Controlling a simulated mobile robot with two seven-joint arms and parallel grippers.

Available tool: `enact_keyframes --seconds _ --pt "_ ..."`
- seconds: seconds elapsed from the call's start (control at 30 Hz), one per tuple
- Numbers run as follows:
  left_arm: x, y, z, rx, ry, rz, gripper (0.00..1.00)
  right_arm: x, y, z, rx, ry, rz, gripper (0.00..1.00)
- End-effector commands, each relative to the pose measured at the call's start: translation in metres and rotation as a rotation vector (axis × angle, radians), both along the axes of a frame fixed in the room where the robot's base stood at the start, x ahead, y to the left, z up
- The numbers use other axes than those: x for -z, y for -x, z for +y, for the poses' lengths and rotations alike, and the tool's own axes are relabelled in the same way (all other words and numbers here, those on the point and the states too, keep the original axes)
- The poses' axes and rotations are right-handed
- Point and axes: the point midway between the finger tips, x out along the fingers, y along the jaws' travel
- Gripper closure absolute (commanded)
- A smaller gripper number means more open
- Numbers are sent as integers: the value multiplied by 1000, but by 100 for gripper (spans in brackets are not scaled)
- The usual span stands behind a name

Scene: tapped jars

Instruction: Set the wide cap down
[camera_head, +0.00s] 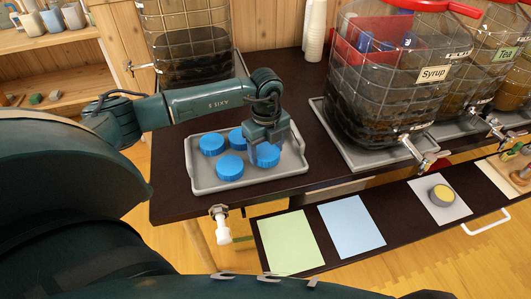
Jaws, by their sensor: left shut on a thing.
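My left gripper (269,146) reaches in from the left over a grey tray (205,187) and points down. It is shut on a wide blue cap (266,157), whose upper part is partly hidden by the fingers. The held cap is over the right half of the tray; I cannot tell whether it touches the tray floor. Three other blue caps lie in the tray to its left: one at the left (211,144), one behind (237,138) and one in front (230,168). My right gripper is not in view.
Large tapped jars stand on the dark table, one labelled Syrup (385,85) to the right, another jar (190,45) behind. White stacked cups (315,30) stand at the back. Green (290,242) and blue (351,225) sheets lie on a lower shelf. A white tap (221,228) shows below the table edge.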

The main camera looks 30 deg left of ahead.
Motion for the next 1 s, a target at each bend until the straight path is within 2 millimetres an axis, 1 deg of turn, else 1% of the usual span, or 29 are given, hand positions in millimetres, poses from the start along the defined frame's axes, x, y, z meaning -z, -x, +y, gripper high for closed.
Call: enact_keyframes --seconds 0.03,0.13,0.43,0.57,0.6,0.83,1.0 --pt "9 0 0 0 1 2 58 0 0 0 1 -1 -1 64" --pt "19 0 0 1 1 0 58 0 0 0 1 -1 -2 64" --pt "21 0 0 2 1 -2 58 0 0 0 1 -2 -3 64" --pt "25 0 0 2 0 -1 58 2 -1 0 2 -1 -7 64" --pt "24 0 0 2 1 -2 34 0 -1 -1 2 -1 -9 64" --pt "24 0 0 2 0 -1 15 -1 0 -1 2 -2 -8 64" --pt "24 0 0 2 0 -1 15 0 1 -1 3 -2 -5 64"
